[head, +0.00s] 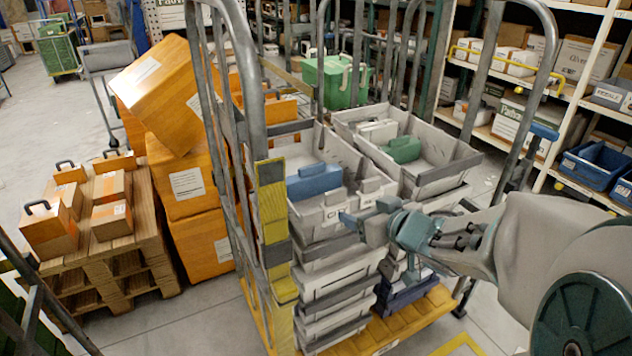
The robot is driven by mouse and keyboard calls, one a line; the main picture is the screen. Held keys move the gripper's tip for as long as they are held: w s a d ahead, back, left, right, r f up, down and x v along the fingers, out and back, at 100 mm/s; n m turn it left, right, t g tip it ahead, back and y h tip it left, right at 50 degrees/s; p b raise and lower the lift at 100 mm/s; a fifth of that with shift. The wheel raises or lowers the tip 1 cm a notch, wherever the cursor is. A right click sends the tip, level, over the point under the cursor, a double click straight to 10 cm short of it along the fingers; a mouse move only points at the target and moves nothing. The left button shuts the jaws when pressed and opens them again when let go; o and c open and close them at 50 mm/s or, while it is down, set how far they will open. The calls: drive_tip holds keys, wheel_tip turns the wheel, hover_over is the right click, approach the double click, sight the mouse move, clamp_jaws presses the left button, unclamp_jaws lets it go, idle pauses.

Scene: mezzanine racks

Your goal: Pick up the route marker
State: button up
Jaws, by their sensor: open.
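I cannot tell for sure which thing is the route marker. A blue handled block (314,182) lies in the front grey tote (322,230) on top of a stack in the cage trolley. A green handled block (403,149) and a pale block (377,132) lie in the tote behind it (448,172). My gripper (365,218) is open, in front of the front tote's near right side, to the right of and below the blue block. Nothing shows between its fingers. Part of the front tote is hidden behind my gripper.
The trolley's metal posts (240,90) rise on the left and right of the totes. A yellow-and-grey upright strip (272,215) stands at its front left corner. Orange boxes (190,185) and a loaded pallet (110,255) stand left. Shelving with blue bins (592,165) stands right.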

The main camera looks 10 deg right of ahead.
sight(337, 198)
drive_tip(key=p+x, duration=0.2)
drive_tip(key=p, duration=0.1)
drive_tip(key=p+x, duration=0.3)
drive_tip(key=shift+w+a+p, duration=0.25)
drive_tip(key=shift+a+p, duration=0.05)
drive_tip(key=shift+p, duration=0.05)
drive_tip(key=shift+x, duration=1.15)
drive_tip(key=shift+r+x, duration=0.1)
drive_tip(key=shift+x, duration=1.4)
drive_tip(key=shift+r+x, duration=0.15)
drive_tip(key=shift+x, duration=1.35)
drive_tip(key=shift+a, duration=0.1)
drive_tip(key=c, duration=0.7)
